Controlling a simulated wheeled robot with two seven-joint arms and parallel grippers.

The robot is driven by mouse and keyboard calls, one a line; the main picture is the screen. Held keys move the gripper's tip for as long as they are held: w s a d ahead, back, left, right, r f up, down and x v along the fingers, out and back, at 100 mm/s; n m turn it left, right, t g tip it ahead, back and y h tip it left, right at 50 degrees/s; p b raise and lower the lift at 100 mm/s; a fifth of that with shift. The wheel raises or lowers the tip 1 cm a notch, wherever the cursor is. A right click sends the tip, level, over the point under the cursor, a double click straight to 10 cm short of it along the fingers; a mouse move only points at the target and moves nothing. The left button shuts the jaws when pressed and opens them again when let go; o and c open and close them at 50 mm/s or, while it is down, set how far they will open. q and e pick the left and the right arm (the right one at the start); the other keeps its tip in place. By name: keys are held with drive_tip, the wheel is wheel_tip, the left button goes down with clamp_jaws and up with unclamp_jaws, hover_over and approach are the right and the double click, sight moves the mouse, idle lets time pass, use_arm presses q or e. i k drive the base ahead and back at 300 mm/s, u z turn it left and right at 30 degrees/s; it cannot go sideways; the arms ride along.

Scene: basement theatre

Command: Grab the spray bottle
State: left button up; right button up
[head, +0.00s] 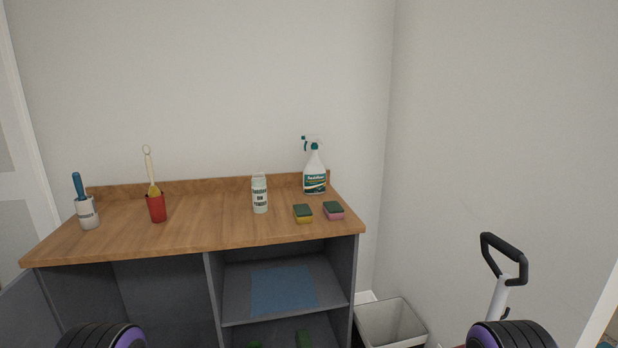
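The spray bottle (314,174) stands upright at the back right of the wooden counter (200,233). It is white with a dark teal label and a teal and white trigger head that points left. My grippers are not in view. Only a dark, rounded part of each of my arms shows at the bottom edge, left and right, well apart from the bottle.
A white container (259,193) and two sponges (303,214) (334,211) stand near the bottle. A red cup (156,208) with a brush and a white holder (87,212) are at left. A bin (390,324) and a black handle (504,259) are at right.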

sight(314, 173)
drive_tip(key=u, duration=1.5)
drive_tip(key=i, duration=1.15)
drive_tip(key=z, duration=1.8)
